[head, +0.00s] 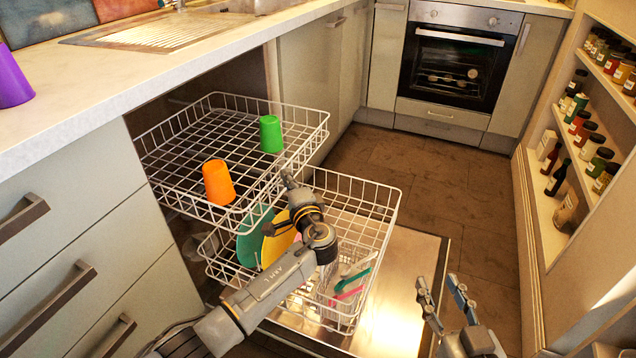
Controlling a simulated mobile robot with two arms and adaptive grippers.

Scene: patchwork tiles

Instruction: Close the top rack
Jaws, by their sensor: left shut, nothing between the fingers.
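The white wire top rack (222,107) is pulled out of the dishwasher under the counter. An orange cup (218,182) and a green cup (270,134) stand upside down in it. My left gripper (288,180) is shut and empty at the rack's front right side, close to the wire rim; I cannot tell whether it touches. My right gripper (442,290) is open and empty at the lower right, over the open dishwasher door (400,262), away from the rack.
The bottom rack (372,192) is also out, with plates (277,245) and cutlery (352,282). Drawers with handles (50,305) stand left. A shelf of jars (560,178) stands right. The floor (440,180) toward the oven (455,65) is clear.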

